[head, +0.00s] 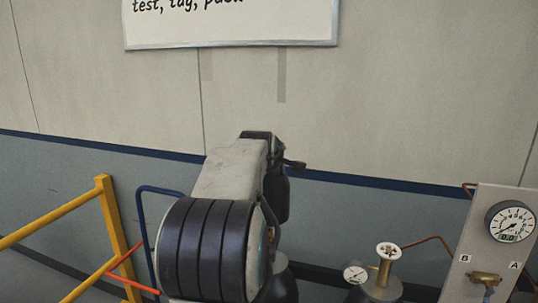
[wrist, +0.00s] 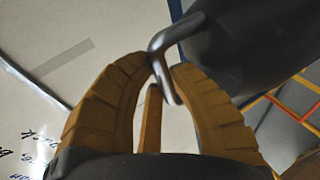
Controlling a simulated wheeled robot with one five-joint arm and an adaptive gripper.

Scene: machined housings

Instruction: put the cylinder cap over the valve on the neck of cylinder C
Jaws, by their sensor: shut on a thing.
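In the wrist view my gripper (wrist: 161,68) has its two ribbed brown fingers closed on a bent grey handle. The handle joins a dark rounded body, which I take for the cylinder cap (wrist: 240,45), at the upper right. In the head view my gripper (head: 293,164) is small and partly hidden by my arm. The dark cap (head: 277,195) hangs there beside the arm, in the air. Below it stands a dark cylinder (head: 285,287), mostly hidden by my arm. Its neck and valve do not show, and I cannot read its letter.
A cylinder (head: 376,294) with a white handwheel (head: 388,251) and a gauge (head: 355,273) stands to the right. A panel (head: 490,245) marked B and A has a dial and brass valve. A yellow rail (head: 112,225) and blue frame (head: 145,225) are left. The wall is behind.

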